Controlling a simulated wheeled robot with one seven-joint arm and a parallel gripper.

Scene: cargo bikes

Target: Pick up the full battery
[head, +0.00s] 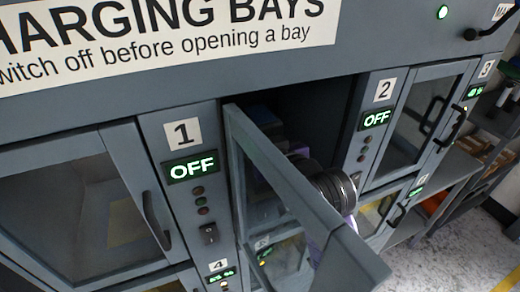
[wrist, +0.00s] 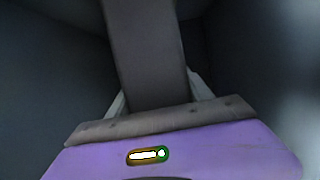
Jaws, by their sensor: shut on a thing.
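In the wrist view a purple battery (wrist: 225,150) fills the lower part of the picture. It has a grey-brown ridge or handle along its top edge and a lit indicator with a green right end. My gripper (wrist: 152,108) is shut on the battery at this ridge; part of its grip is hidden. In the head view my black wrist shows behind the glass of the open door (head: 290,185), reaching into the dark bay between panels 1 and 2. A dim purple-blue shape shows inside that bay; the fingers cannot be made out there.
The open door stands out close in front of my arm. Panel 1 (head: 190,168) and panel 2 (head: 376,119) both read OFF. The glass door (head: 75,215) at the left and the one right of panel 2 (head: 425,110) are closed. Shelves and speckled floor (head: 445,255) lie at the right.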

